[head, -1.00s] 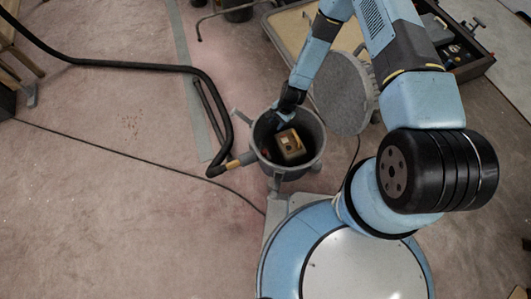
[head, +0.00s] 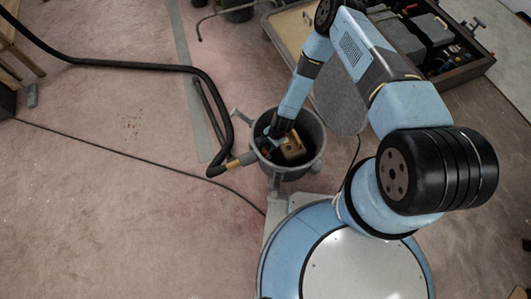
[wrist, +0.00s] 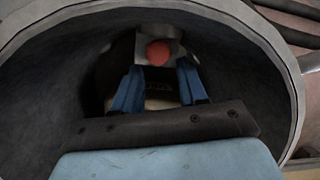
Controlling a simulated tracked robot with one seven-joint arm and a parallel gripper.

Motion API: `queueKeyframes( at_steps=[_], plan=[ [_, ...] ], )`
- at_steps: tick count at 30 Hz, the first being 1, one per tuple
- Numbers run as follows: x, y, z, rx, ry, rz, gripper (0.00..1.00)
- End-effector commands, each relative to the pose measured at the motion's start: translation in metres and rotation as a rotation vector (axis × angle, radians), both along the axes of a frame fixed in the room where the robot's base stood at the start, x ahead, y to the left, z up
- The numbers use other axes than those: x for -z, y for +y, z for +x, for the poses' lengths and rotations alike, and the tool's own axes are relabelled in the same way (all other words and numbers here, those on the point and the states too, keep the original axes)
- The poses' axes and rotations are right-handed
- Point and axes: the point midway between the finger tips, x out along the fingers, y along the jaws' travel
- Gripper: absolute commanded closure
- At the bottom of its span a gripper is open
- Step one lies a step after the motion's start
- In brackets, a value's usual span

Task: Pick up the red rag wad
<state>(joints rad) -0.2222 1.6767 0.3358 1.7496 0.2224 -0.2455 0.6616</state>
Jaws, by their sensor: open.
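The red rag wad (wrist: 158,53) shows in the wrist view as a small round red shape deep inside a grey canister (wrist: 283,70). My gripper (wrist: 157,72) is open, with its two blue fingers pointing down into the canister. The red wad shows between and just beyond the fingertips, and no grip on it is visible. In the head view my gripper (head: 273,142) is inside the canister (head: 318,160), at its left and middle part. There the wad is mostly hidden by the gripper and shadow.
A tan box-like thing (head: 293,147) lies in the canister to the right of my gripper. The canister's rim surrounds the gripper closely. A black hose (head: 130,66) joins the canister at left. A round grey lid (head: 340,100) and a tool case (head: 455,55) stand behind.

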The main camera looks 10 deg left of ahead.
Motion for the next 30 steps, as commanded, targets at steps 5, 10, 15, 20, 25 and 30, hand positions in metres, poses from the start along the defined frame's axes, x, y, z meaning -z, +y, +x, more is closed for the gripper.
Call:
queueKeyframes(
  at_steps=[5,10,15,20,25,30],
  plan=[
    [0.008,0.002,-0.001,0.000,0.000,0.000,0.58],
    [0.026,0.006,-0.004,0.000,0.001,-0.001,0.58],
    [0.047,0.010,-0.005,0.000,-0.001,-0.001,0.58],
    [0.055,0.013,-0.006,-0.001,0.000,-0.001,0.58],
    [0.055,0.013,-0.006,-0.001,0.000,-0.001,0.58],
    [0.055,0.013,-0.006,-0.001,0.000,-0.001,0.69]
  ],
)
